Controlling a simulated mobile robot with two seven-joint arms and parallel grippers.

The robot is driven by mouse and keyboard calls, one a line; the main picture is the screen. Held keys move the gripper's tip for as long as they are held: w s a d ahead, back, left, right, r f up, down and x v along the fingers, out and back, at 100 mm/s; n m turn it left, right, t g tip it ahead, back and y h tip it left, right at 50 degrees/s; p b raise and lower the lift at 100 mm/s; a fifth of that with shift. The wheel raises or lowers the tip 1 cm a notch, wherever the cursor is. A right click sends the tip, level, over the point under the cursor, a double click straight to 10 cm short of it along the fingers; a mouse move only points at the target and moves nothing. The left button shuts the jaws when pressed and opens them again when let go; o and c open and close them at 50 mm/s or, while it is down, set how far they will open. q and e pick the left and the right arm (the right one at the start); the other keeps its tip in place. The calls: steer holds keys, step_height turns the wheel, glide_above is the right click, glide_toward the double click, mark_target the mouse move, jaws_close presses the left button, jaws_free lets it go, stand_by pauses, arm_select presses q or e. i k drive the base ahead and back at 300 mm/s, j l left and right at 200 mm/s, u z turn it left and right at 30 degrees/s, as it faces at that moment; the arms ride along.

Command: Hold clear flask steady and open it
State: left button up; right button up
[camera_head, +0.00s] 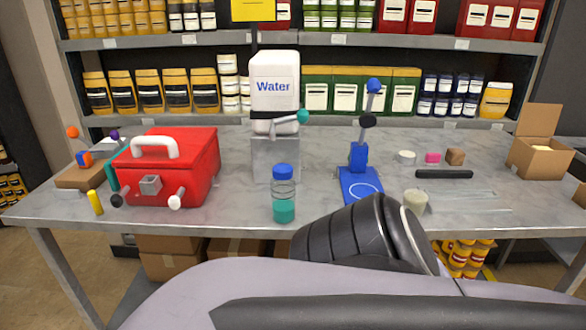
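The clear flask (284,193) stands upright near the front edge of the table, left of the middle of the picture. It has a blue cap (283,171) on top and teal content in its lower part. Neither of my grippers shows in the head view. A large grey and black link of my own arm fills the lower middle and right, to the right of and below the flask. Nothing is seen touching the flask.
A red box with a white handle (168,165) stands left of the flask. A white water container (274,88) on a grey block stands behind it. A blue stand (360,185), a pale cup (416,201) and a cardboard box (540,155) are to the right. Shelves are behind.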

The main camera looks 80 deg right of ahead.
mark_target(283, 193)
steer(key=z, duration=2.45)
